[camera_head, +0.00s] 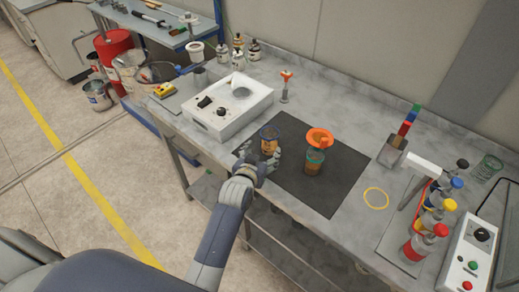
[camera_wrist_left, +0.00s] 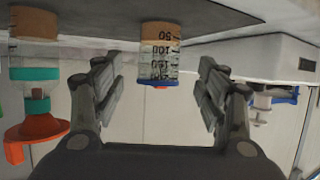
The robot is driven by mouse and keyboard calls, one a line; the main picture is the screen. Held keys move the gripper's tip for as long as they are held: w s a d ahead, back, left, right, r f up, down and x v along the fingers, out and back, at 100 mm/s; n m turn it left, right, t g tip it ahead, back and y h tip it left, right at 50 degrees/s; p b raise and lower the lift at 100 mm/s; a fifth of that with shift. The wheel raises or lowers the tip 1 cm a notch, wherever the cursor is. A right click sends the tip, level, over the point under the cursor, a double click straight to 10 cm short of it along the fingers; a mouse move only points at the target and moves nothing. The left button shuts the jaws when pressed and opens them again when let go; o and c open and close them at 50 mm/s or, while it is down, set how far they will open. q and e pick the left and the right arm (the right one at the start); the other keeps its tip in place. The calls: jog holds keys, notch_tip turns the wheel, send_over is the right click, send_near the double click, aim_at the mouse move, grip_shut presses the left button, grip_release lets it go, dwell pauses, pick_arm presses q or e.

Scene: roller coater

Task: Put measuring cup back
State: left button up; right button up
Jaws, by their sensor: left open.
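The measuring cup (camera_head: 269,141), clear with dark scale marks and brown contents, stands upright on the dark mat (camera_head: 325,190) near its left corner. My left gripper (camera_head: 259,160) is at its near side, open. In the left wrist view, which looks upside down, the measuring cup (camera_wrist_left: 160,60) lies between the lines of the two open fingers (camera_wrist_left: 158,85), with a gap on each side. I cannot tell how deep it is between them. A second cup (camera_head: 314,163) with an orange funnel (camera_head: 319,138) on it stands to the right on the mat. My right gripper is not in view.
A white device (camera_head: 228,106) stands left of the mat. A yellow ring (camera_head: 376,198) marks a bare table spot right of the mat. Several coloured-cap bottles (camera_head: 428,225) and a control box (camera_head: 470,252) are at the right. The mat's near right part is clear.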

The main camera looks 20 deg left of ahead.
pick_arm(q)
jog(key=shift+p+v, duration=0.7)
jog(key=shift+v, duration=0.6)
